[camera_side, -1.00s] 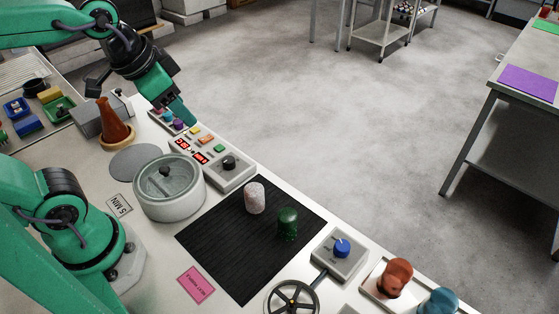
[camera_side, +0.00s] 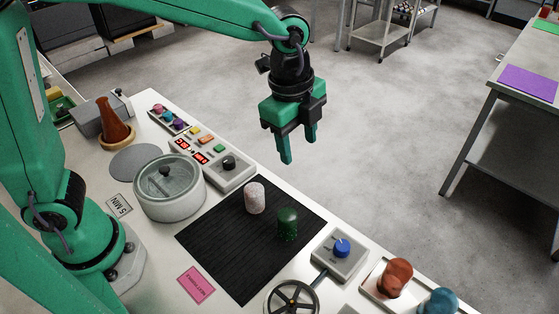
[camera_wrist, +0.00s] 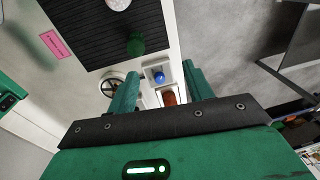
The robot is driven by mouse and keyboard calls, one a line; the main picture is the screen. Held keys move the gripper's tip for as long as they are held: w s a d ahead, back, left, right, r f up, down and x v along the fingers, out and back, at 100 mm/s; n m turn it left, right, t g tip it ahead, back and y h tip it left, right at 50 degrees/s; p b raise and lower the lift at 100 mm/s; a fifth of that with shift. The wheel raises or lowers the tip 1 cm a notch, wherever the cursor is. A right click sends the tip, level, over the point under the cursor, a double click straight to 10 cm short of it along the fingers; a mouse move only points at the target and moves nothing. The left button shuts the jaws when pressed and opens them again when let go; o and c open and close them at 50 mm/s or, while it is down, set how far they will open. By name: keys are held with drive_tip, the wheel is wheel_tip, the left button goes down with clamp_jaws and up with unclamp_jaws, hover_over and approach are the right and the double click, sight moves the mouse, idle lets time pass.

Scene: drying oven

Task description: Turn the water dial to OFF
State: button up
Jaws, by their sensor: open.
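The blue dial (camera_side: 342,247) sits on a grey box (camera_side: 338,262) near the bench's front edge, right of the black mat. I take it for the water dial; its label is too small to read. The dial also shows in the wrist view (camera_wrist: 159,77), between my two fingers and well beyond them. My gripper (camera_side: 299,150) is open and empty, raised in the air above and behind the mat, apart from the dial.
On the black mat (camera_side: 225,262) stand a pale cylinder (camera_side: 254,198) and a green cylinder (camera_side: 288,223). A glass-lidded pot (camera_side: 169,190) stands left.

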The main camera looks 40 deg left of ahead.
sight(343, 245)
drive_tip(key=d+f+m, duration=0.3)
drive_tip(key=d, duration=0.1)
drive_tip(key=d+f+m+g, duration=0.1)
drive_tip(key=d+f+m, duration=0.2)
drive_tip(key=d, duration=0.2)
drive_tip(key=d+f+m+y, duration=0.1)
drive_tip(key=d+f+m, duration=0.1)
drive_tip(key=d+f, duration=0.2)
drive_tip(key=shift+s+d+m+g, duration=0.2)
drive_tip(key=shift+d+m+g, duration=0.1)
drive_tip(key=shift+d+m, duration=0.15)
drive_tip(key=shift+f, duration=0.1)
drive_tip(key=shift+s+a+f, duration=0.1)
drive_tip(key=shift+f, duration=1.8)
drive_tip(key=shift+s+a+f, duration=0.1)
drive_tip(key=shift+f, duration=1.75)
drive_tip(key=shift+c, duration=0.4)
drive_tip(key=c, duration=0.9)
